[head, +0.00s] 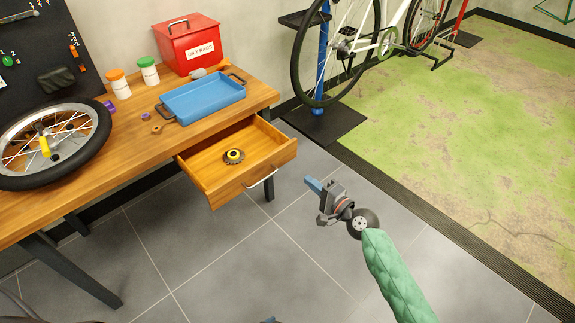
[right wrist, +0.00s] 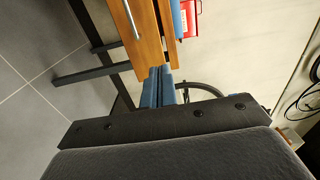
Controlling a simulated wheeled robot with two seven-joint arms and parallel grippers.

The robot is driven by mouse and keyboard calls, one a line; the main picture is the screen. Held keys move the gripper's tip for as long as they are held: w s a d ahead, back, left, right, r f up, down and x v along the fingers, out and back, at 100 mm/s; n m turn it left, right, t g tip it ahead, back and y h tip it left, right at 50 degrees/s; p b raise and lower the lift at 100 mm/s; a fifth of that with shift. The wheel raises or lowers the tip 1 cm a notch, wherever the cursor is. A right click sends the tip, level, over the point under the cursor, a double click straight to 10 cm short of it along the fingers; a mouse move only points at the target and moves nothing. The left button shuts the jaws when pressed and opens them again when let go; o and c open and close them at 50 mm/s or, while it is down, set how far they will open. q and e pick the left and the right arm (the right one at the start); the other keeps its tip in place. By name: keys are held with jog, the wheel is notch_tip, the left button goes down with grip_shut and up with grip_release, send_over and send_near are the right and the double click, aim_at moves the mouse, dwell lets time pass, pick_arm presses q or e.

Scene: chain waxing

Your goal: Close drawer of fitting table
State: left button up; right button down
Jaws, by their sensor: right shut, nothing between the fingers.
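The wooden drawer (head: 209,178) of the fitting table (head: 150,135) is pulled out, and its inside is exposed. A dark toothed part with a yellow centre (head: 234,156) lies in it. The drawer's front has a light bar handle (head: 262,178). My right gripper (head: 309,183) is shut and empty, in the air to the right of the drawer front and apart from it. In the right wrist view its blue fingers (right wrist: 158,80) are together, with wood and the handle (right wrist: 131,18) beyond. Only a blue tip of what looks like my left gripper (head: 268,320) shows at the bottom edge.
On the table are a blue tray (head: 203,99), a red box marked oily rags (head: 187,45), two white bottles and a bicycle wheel (head: 48,143). A bike on a blue stand (head: 323,60) is behind. The grey floor (head: 330,265) before the drawer is clear.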

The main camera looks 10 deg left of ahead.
aim_at(275, 154)
jog(key=p+x, duration=0.1)
jog(key=x, duration=1.2)
pick_arm(q)
jog(key=shift+r, duration=1)
pick_arm(e)
jog(key=shift+w+a, duration=0.25)
jog(key=shift+a, duration=0.1)
